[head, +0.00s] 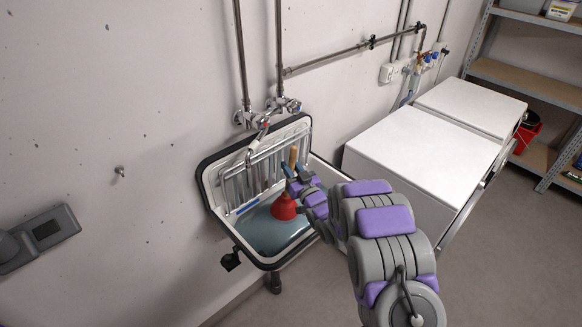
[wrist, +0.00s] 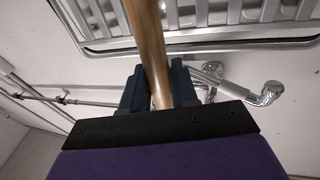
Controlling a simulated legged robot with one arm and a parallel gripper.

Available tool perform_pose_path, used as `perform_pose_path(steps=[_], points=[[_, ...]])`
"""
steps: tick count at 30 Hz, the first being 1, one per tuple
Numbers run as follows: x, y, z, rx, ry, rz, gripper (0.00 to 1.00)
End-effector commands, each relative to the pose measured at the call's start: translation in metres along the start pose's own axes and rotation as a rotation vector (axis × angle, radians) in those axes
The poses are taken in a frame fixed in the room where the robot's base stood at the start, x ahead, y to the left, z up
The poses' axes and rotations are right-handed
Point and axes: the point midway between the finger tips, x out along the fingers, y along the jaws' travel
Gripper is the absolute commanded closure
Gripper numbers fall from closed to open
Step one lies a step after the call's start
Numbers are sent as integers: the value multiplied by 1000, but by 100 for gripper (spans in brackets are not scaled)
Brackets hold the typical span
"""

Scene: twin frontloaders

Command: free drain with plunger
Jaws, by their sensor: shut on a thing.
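The plunger (head: 284,207) has a red rubber cup and a wooden handle. Its cup is in the sink basin, at the bluish water that covers the basin's bottom; I cannot tell whether it touches the bottom. My gripper (head: 297,182) is shut on the wooden handle above the cup. In the wrist view the handle (wrist: 150,50) runs between the dark fingers of my gripper (wrist: 158,88). The sink (head: 212,190) is a wall-mounted basin with a dark rim and a metal rack at its back. The drain is hidden.
A tap (head: 262,135) with pipes is on the wall above the sink. Two white-topped machines (head: 430,150) stand to the right. A shelf (head: 535,80) with a red bucket (head: 527,132) is at the far right. Grey floor in front is clear.

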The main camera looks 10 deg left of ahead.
Motion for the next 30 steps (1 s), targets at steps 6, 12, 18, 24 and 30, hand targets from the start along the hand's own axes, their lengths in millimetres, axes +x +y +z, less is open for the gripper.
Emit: perform_pose_path(steps=[6,12,18,24,30], points=[[-1,0,6,0,1,0,100],[0,1,9,0,-3,0,100],[0,1,8,1,-7,1,100],[0,0,0,2,-9,1,100],[1,0,-8,2,-4,1,100]])
